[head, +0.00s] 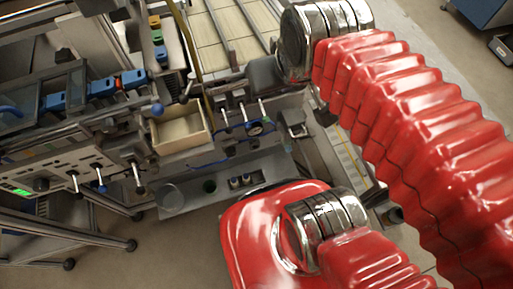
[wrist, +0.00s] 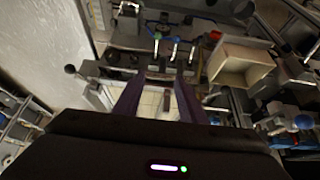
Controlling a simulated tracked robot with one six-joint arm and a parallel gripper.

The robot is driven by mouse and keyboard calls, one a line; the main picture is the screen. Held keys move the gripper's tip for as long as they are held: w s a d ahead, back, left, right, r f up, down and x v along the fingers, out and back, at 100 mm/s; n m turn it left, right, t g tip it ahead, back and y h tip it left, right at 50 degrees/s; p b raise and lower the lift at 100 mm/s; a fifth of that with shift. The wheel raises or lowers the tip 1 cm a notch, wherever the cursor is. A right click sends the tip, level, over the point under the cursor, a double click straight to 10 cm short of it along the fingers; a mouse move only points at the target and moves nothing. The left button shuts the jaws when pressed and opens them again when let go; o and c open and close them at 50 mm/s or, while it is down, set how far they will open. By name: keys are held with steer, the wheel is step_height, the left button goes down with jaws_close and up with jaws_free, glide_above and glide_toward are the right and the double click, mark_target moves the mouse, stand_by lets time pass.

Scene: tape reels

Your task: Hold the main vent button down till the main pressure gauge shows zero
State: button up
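My gripper (head: 226,87) is a dark grey shape at the end of my red arm, above the machine in the head view. In the wrist view my gripper (wrist: 160,84) shows two dark purplish fingers spread apart, with a pale surface and a small dark piece visible beyond the gap. No contact shows between the fingers. A small round fitting (head: 255,128) sits by blue tubing below the gripper in the head view; I cannot tell whether it is a gauge. I cannot pick out the main vent button or read any pressure gauge.
An open beige bin (head: 179,138) stands left of my gripper; it also shows in the wrist view (wrist: 237,64). A front panel with levers (head: 98,174) and a green display (head: 16,191) is at left. Small levers (wrist: 173,48) stand beyond the fingers.

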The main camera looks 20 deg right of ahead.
jaws_close()
stand_by(1.4)
